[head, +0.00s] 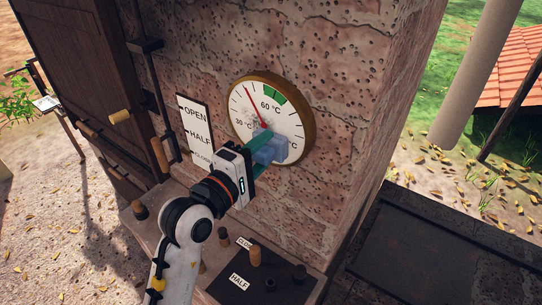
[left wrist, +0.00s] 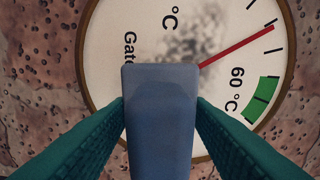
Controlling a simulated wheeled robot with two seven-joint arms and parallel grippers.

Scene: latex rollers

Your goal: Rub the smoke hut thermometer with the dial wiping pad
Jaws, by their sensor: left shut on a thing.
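The smoke hut thermometer (head: 290,106) is a round white dial with a brown rim, a red needle and a green band, fixed on the stone wall. In the left wrist view the dial (left wrist: 115,35) fills the middle and carries a dark smudge (left wrist: 195,40) near the needle. My left gripper (head: 262,150) is shut on the blue dial wiping pad (head: 270,148), in front of the dial's lower part. The pad (left wrist: 160,115) shows between the two green fingers in the left wrist view. I cannot tell whether it touches the dial. My right gripper is not in view.
A sign (head: 195,128) with OPEN and HALF stands left of the dial, beside a lever rod and a dark wooden door (head: 75,55). Below is a ledge with pegs and a dark HALF plate (head: 238,282).

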